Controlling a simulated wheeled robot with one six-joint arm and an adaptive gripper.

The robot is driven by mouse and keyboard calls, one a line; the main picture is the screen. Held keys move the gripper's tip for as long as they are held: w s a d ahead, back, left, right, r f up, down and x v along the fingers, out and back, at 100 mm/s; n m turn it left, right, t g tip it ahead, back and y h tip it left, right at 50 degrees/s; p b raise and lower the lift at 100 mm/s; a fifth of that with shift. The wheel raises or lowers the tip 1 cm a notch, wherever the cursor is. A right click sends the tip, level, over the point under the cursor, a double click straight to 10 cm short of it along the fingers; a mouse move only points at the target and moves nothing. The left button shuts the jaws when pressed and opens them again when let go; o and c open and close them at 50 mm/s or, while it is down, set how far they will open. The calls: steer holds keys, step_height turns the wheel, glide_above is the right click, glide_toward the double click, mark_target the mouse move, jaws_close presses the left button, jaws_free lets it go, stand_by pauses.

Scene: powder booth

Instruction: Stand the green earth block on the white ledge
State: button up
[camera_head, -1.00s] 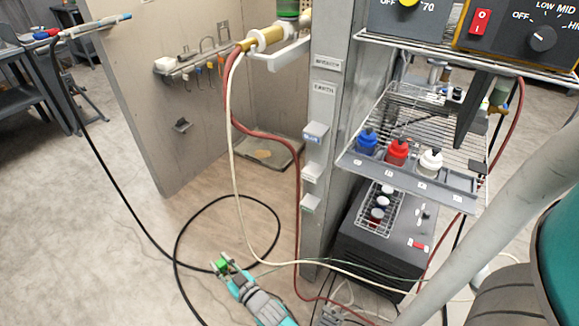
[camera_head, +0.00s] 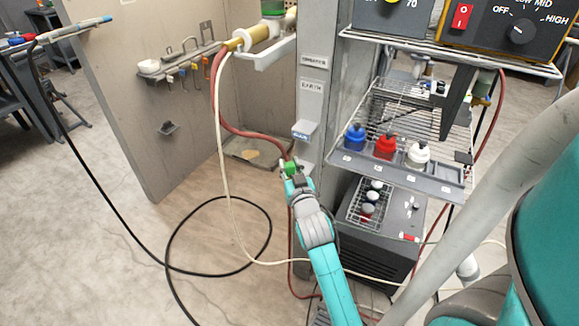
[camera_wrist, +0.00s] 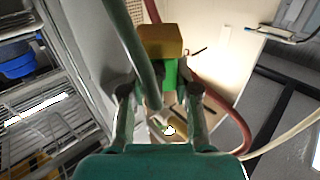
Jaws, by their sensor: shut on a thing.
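The green earth block (camera_head: 290,168) is held at the tip of my gripper (camera_head: 291,172), in front of the grey post. In the wrist view the green block (camera_wrist: 170,76) is between the fingers of my gripper (camera_wrist: 163,95), with a brown squared part against it. A pale ledge (camera_head: 305,128) with a blue-marked front sticks out from the post, under the EARTH label (camera_head: 311,87). The block is lower than this ledge and a little left of it. The post's lower ledges are largely hidden behind my gripper; I cannot tell whether the block touches one.
A red hose (camera_head: 243,132) passes close to the block. A white cable (camera_head: 228,190) and a black cable (camera_head: 170,250) loop over the floor. To the right, a wire shelf (camera_head: 430,130) carries blue, red and white bottles.

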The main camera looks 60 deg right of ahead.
steer(key=shift+w+d+f, duration=0.1)
steer(key=shift+d+f, duration=0.05)
steer(key=shift+d, duration=1.35)
steer(key=shift+w+d+f, duration=0.1)
steer(key=shift+d+f, duration=0.05)
steer(key=shift+d, duration=1.35)
steer(key=shift+w+d+f, duration=0.1)
steer(key=shift+d+f, duration=0.05)
steer(key=shift+d, duration=1.35)
steer(key=shift+f, duration=1.2)
steer(key=shift+f, duration=0.3)
steer(key=o, duration=1.1)
steer(key=v, duration=1.2)
